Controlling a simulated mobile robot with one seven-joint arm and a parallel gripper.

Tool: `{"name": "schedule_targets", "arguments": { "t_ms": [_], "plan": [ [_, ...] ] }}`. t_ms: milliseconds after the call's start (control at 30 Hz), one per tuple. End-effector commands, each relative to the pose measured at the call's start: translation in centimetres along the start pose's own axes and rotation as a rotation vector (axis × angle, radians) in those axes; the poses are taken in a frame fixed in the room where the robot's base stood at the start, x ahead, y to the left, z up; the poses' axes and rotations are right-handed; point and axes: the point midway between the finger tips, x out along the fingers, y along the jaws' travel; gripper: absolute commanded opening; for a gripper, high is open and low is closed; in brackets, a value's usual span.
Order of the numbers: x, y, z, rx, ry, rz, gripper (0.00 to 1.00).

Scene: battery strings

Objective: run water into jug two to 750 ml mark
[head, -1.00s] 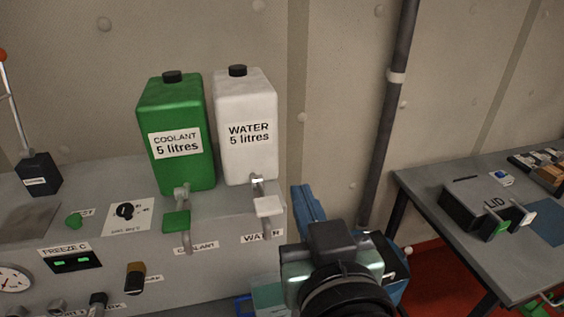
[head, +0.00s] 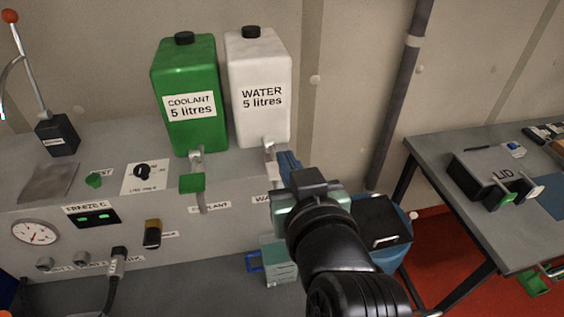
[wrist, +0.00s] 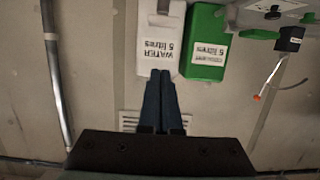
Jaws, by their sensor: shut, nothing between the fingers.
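The white water container (head: 258,75) stands on the grey bench, with a tap and a white lever (head: 272,171) at its lower front. My gripper (head: 289,164) is shut and empty, its blue fingertips close beside the lever on the right; I cannot tell whether they touch. In the wrist view the two blue fingers (wrist: 160,85) are together in front of the water container (wrist: 160,40). A pale teal jug (head: 281,268) with a blue handle stands below the water tap, partly hidden by my arm. Its number, marks and water level cannot be read.
The green coolant container (head: 185,95) with a green tap lever (head: 192,183) stands just left of the water container. A blue bin (head: 395,258) is right of my wrist. A side table (head: 445,165) with a box marked LID stands at right.

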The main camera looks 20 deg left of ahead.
Motion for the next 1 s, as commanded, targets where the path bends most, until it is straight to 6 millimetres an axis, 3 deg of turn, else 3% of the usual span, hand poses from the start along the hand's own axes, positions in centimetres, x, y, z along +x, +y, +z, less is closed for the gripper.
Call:
{"name": "schedule_targets", "arguments": {
  "t_ms": [233, 300, 500, 1000],
  "plan": [
    [4.8, -0.1, -0.4, 0.001, -0.002, -0.002, 0.0],
    [4.9, 0.0, 1.2, 0.002, -0.007, 0.0, 0.0],
    [5.4, 0.0, 3.2, 0.001, -0.001, 0.001, 0.0],
    [5.5, 0.1, 4.0, 0.0, 0.005, 0.002, 0.0]
  ]
}}
